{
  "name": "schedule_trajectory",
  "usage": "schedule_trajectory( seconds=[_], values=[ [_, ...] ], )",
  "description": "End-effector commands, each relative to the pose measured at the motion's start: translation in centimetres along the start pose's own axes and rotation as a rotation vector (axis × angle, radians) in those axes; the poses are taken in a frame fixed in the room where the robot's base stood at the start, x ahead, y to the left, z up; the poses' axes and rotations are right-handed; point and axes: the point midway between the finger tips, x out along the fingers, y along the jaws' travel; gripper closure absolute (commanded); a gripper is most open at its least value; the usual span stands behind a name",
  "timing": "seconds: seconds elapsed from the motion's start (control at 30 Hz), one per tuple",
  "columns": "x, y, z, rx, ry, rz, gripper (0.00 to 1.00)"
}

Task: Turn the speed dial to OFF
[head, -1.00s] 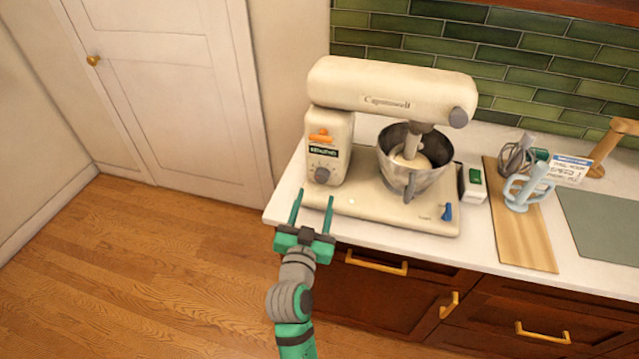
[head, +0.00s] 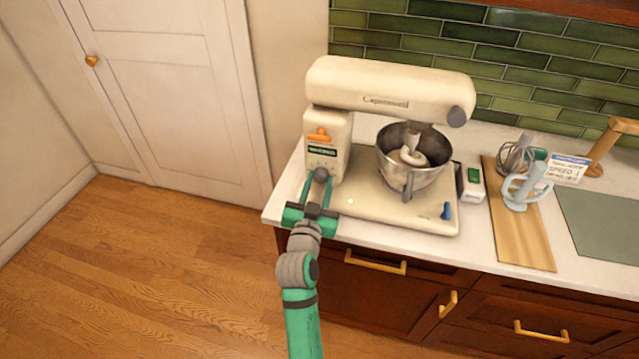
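The cream stand mixer (head: 385,88) stands on the white counter. Its round grey speed dial (head: 321,174) is low on the front of the mixer's column. My green gripper (head: 318,187) is at the dial, with one finger on each side of it. The fingers look closed in on the dial, though the exact contact is too small to see. The dial's pointer and the marks around it cannot be read. An orange lever (head: 319,134) sits above a dark label on the column. A pale hook (head: 411,152) hangs in the metal bowl (head: 410,178).
A blue lever (head: 447,211) is on the mixer's base. To the right are a small white box (head: 470,184), a wooden board (head: 520,235), a light blue tool (head: 524,190) and a card (head: 568,168). Floor is open at left.

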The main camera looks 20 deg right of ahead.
Motion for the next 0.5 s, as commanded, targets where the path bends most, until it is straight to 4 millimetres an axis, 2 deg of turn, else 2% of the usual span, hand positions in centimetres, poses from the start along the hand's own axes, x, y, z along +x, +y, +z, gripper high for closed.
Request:
schedule_trajectory(
  seconds=[0.27,0.5],
  values=[
    [0.0,0.09,-0.01,-0.016,-0.002,0.002,0.91],
    [0.03,0.16,-0.09,-0.124,-0.01,0.005,0.91]
  ],
)
